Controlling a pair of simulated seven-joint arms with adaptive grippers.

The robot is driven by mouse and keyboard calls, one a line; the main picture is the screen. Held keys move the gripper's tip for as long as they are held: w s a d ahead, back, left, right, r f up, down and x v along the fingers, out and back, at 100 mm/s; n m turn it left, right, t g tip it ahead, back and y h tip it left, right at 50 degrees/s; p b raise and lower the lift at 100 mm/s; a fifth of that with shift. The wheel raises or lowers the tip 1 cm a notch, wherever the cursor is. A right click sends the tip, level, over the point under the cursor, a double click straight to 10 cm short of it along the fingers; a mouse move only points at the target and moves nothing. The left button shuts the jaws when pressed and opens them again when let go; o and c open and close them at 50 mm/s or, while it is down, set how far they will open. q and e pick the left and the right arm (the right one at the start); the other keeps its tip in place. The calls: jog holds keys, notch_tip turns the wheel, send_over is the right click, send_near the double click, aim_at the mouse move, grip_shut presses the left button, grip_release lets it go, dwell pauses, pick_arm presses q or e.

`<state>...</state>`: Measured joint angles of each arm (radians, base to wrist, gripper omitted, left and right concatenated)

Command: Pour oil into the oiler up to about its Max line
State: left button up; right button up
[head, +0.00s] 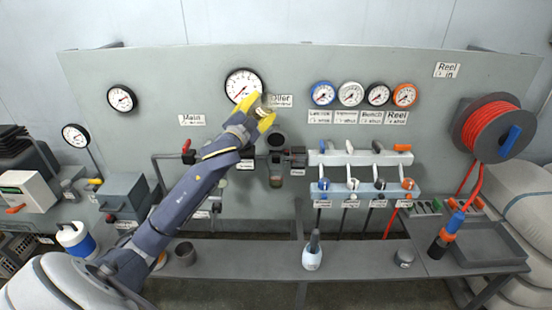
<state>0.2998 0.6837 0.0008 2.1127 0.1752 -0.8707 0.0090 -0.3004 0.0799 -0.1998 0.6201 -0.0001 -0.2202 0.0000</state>
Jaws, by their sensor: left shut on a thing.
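My left gripper (262,111) has yellow fingers and is raised in front of the panel, beside the Oiler label (280,101). It is shut on a small tan-brown piece (263,103); I cannot tell exactly what it is. Below the label, an assembly that looks like the oiler (277,142) shows a dark round upper part and a murky bowl under it. Its Max line and oil level are too small to read. A white-and-blue bottle with a dark spout (313,256) stands upright on the bench, apart from the gripper. My right gripper is not in view.
The large gauge (243,85) is just behind the gripper. A valve manifold (368,158) and a red hose reel (492,127) are to the right. A dark cup (185,254) and small grey pot (404,257) stand on the bench (350,253), which has bare stretches between.

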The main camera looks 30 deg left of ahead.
pick_arm(q)
jog(key=shift+r+m, duration=0.1)
jog(key=shift+m, duration=0.3)
jog(key=shift+f+m+h, duration=0.3)
jog(key=shift+m, duration=0.7)
jog(key=shift+d+r+m, duration=0.15)
jog(key=shift+r+m, duration=0.15)
jog(key=shift+m, duration=0.3)
jog(key=shift+w+a, duration=0.1)
jog(key=shift+a, duration=0.1)
jog(key=shift+w+r+m, duration=0.1)
jog(key=shift+w+m, duration=0.05)
jog(key=shift+m, duration=0.15)
jog(key=shift+d+m+t+h, duration=0.2)
jog(key=shift+m+t+h, duration=0.1)
dwell(0.6)
jog(key=shift+f+m, duration=0.2)
jog(key=shift+m, duration=0.3)
dwell(0.7)
jog(key=shift+a+f+m, duration=0.15)
jog(key=shift+a+m, duration=0.15)
jog(key=shift+a, duration=0.05)
dwell(0.5)
